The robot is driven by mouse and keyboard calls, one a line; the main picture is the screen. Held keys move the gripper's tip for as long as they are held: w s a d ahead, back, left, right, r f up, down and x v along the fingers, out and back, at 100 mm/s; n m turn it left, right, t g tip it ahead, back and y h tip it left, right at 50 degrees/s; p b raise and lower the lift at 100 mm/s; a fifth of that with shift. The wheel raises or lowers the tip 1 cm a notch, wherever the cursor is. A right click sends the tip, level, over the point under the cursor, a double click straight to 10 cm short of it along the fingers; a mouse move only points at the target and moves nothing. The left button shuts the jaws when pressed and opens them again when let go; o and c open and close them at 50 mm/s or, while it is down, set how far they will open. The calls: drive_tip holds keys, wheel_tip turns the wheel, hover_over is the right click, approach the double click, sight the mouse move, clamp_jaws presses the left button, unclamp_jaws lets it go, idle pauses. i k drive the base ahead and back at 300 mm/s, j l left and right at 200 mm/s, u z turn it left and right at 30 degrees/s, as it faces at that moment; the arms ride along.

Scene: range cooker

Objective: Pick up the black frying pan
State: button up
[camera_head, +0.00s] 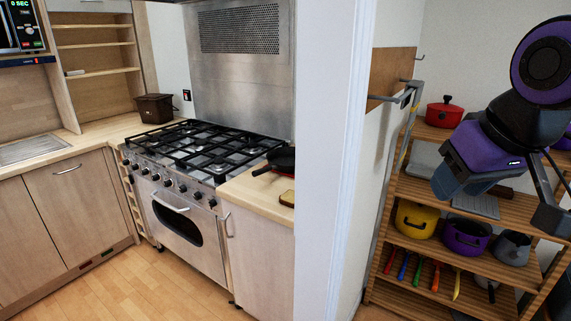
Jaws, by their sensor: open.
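The black frying pan (284,157) rests on the wooden counter just right of the range cooker. A black and red part sticks out from it to the left at the counter's back. The white wall edge cuts off its right side. My gripper (499,207) is at the far right, in front of the shelf rack, with its two fingers spread apart and nothing between them. It is well away from the pan, with the wall between them in the picture.
The range cooker (185,230) has black grates on top. Toast (287,198) lies near the counter edge. A white wall end (331,170) stands between cooker and shelf rack (425,262). The rack holds a red pot (443,115), yellow pot (417,221) and purple pot (466,238). Wooden floor (130,285) is clear.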

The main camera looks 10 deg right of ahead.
sight(282, 159)
drive_tip(key=i+j+z, duration=0.15)
drive_tip(key=j, duration=0.2)
drive_tip(key=i+j+z, duration=0.1)
drive_tip(key=j, duration=0.3)
drive_tip(key=i+j+z, duration=0.15)
drive_tip(key=i+j, duration=0.15)
drive_tip(key=i+j+z, duration=0.1)
drive_tip(key=j, duration=0.45)
drive_tip(key=i+j+z, duration=0.15)
drive_tip(key=j, duration=0.3)
drive_tip(key=i+j+z, duration=0.1)
drive_tip(key=j, duration=0.3)
drive_tip(key=i+j+z, duration=0.15)
drive_tip(key=j, duration=0.3)
drive_tip(key=k, duration=0.05)
